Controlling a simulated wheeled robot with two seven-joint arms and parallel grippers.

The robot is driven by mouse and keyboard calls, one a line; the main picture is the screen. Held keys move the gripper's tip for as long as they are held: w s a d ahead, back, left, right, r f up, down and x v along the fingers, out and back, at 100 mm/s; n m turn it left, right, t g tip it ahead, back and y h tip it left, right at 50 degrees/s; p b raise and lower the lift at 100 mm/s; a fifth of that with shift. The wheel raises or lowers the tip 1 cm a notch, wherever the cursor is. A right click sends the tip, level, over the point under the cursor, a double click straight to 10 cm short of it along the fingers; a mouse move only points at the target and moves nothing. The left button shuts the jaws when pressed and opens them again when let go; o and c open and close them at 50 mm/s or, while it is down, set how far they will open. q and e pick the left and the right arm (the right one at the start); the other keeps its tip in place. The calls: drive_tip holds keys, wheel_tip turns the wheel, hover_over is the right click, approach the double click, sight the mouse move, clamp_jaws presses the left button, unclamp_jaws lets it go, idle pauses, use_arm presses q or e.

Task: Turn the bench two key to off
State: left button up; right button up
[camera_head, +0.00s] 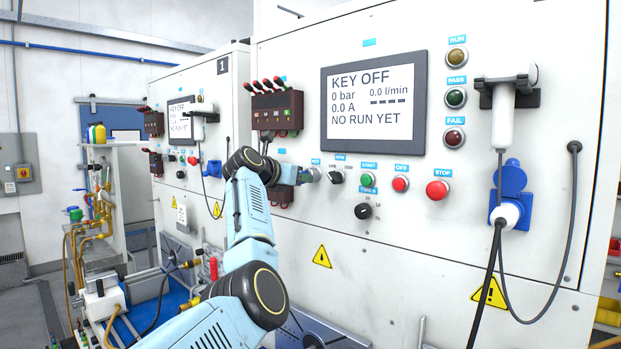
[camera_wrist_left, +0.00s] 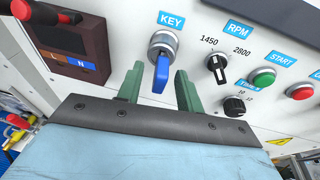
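The bench key switch has a silver collar and a blue key (camera_wrist_left: 161,72), under the KEY label in the left wrist view. The blue grip points down, nearly upright in that view. My left gripper (camera_head: 309,175) is at the key on the near bench's panel in the head view, and hides it there. In the left wrist view its two green fingers stand apart on either side of the key, with gaps visible; the left gripper is open. The bench display (camera_head: 371,103) reads KEY OFF, 0 bar, NO RUN YET. My right gripper is out of view.
Right of the key are the RPM knob (camera_wrist_left: 216,65), a second black knob (camera_wrist_left: 235,106), the green START button (camera_wrist_left: 263,78) and a red button (camera_wrist_left: 300,92). A dark breaker box (camera_wrist_left: 65,42) is at the left. Bench 1 (camera_head: 222,66) stands farther back.

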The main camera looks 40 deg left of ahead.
use_arm(q)
drive_tip(key=b+v, duration=0.4)
drive_tip(key=v, duration=0.8)
drive_tip(key=shift+s, duration=0.2)
